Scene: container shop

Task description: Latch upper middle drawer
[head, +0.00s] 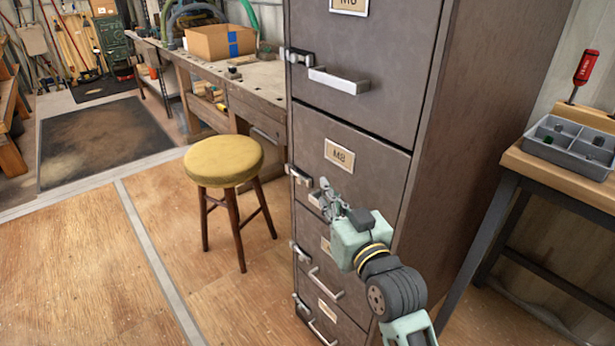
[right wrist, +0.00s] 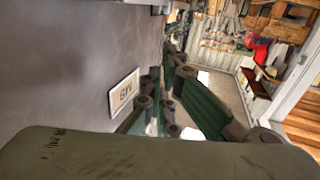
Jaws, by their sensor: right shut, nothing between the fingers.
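The upper middle drawer (head: 378,168), with an M8 label (head: 339,155), looks flush in the tall grey cabinet. The label also shows in the right wrist view (right wrist: 124,92). Its latch (head: 299,176) is at the drawer's left edge; I cannot tell its exact position. My right gripper (head: 325,187) is shut and empty, in front of the drawer below the label and just right of the latch. Contact cannot be told. The gripper hides most of the drawer's handle. In the right wrist view its fingers (right wrist: 160,103) are beside the label. My left gripper is not in view.
The drawer above has a handle (head: 339,80) and a latch (head: 298,56). Two lower drawers have latches and handles too. A yellow stool (head: 223,162) and a workbench (head: 258,90) stand left. A side table (head: 562,178) with a grey bin (head: 570,146) stands right.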

